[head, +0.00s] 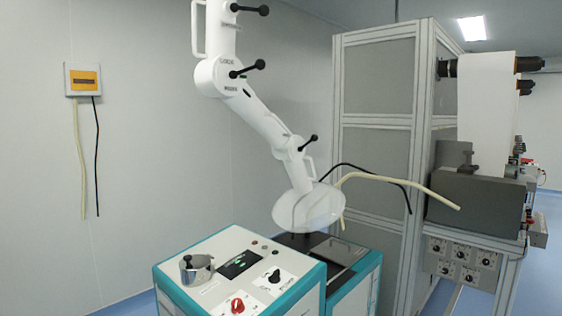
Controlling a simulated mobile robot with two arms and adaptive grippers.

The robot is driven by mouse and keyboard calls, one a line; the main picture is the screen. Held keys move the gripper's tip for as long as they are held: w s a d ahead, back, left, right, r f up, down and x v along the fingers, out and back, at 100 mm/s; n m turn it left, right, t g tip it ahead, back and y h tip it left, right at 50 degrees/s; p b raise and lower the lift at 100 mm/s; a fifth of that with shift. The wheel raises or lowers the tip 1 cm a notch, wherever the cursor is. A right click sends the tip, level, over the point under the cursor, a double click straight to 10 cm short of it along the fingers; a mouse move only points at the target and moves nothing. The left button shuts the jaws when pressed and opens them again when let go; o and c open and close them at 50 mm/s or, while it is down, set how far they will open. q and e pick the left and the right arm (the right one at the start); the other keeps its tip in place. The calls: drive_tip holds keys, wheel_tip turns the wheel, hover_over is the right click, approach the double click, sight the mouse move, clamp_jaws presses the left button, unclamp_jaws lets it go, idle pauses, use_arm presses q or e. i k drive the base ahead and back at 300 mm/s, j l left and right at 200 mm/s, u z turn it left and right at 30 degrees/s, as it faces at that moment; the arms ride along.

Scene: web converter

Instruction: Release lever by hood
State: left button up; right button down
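A white jointed extraction arm hangs down in the middle of the head view and ends in a clear round hood (308,208) above a small machine. A short black lever (308,143) with a round knob sticks out to the upper right at the joint just above the hood. Two similar black levers sit higher on the arm, one at the middle joint (247,69) and one near the top (249,9). Neither of my grippers shows in this view.
A teal and white control console (240,262) with a metal pot (197,269) and a red knob (238,305) stands below the hood. A tall grey cabinet (375,130) and roll machine (475,200) stand right. Hoses (385,179) pass beside the hood. Floor shows at lower left.

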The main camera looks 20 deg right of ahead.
sight(314, 138)
drive_tip(key=i+l, duration=0.25)
drive_tip(key=l, duration=0.15)
drive_tip(key=i+l, duration=0.25)
drive_tip(key=l, duration=0.2)
drive_tip(key=i+l+u, duration=0.1)
drive_tip(key=i+l, duration=0.15)
drive_tip(key=l, duration=0.15)
drive_tip(key=i+l, duration=0.25)
drive_tip(key=l, duration=0.2)
drive_tip(key=i+l, duration=0.25)
drive_tip(key=l, duration=0.2)
drive_tip(key=i+l+u, duration=0.1)
drive_tip(key=i+l, duration=0.15)
drive_tip(key=l, duration=0.2)
drive_tip(key=i+l, duration=0.25)
drive_tip(key=l, duration=0.2)
drive_tip(key=i+l, duration=0.2)
drive_tip(key=l, duration=0.25)
drive_tip(key=u, duration=0.05)
